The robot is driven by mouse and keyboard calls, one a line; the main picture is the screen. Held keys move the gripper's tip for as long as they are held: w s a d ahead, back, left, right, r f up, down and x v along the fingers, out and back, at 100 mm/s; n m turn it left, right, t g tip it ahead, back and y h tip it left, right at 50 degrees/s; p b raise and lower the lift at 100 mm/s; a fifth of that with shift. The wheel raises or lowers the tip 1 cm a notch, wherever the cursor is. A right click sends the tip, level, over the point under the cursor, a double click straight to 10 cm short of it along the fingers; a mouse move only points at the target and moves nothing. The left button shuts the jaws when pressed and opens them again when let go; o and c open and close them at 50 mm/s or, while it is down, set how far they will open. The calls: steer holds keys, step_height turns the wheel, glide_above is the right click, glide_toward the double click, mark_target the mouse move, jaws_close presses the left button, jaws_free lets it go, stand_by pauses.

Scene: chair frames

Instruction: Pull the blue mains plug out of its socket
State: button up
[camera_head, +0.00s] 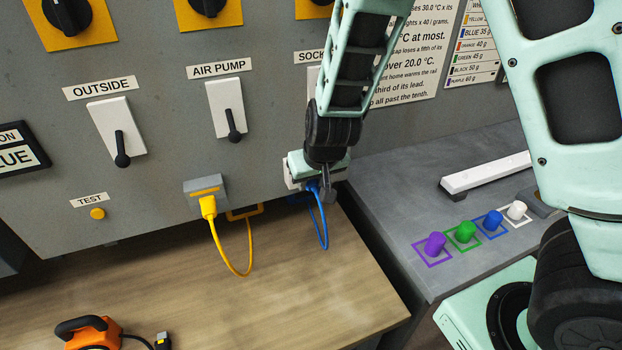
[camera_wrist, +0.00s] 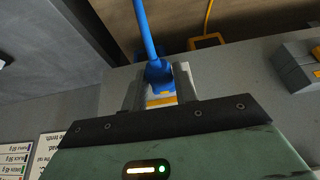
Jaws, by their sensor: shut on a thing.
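The blue mains plug (camera_wrist: 158,74) sits at the grey panel, with its blue cable running away from it. In the head view the blue cable (camera_head: 321,225) hangs in a loop from the plug, which is mostly hidden by my gripper (camera_head: 318,187). In the wrist view my gripper (camera_wrist: 161,88) has its fingers on both sides of the plug and is shut on it. The blue plug's socket is largely hidden behind the gripper, so I cannot tell how deep the plug sits.
A yellow plug (camera_head: 208,206) with a yellow cable is in a grey socket to the left. Switches (camera_head: 227,110) are above. An orange device (camera_head: 88,332) lies on the wooden bench (camera_head: 180,295). Coloured cylinders (camera_head: 466,231) and a white bar (camera_head: 486,172) are on the grey counter at right.

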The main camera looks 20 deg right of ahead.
steer(key=shift+s+r, duration=0.1)
steer(key=shift+s, duration=0.1)
jaws_close()
steer(key=shift+s, duration=2.9)
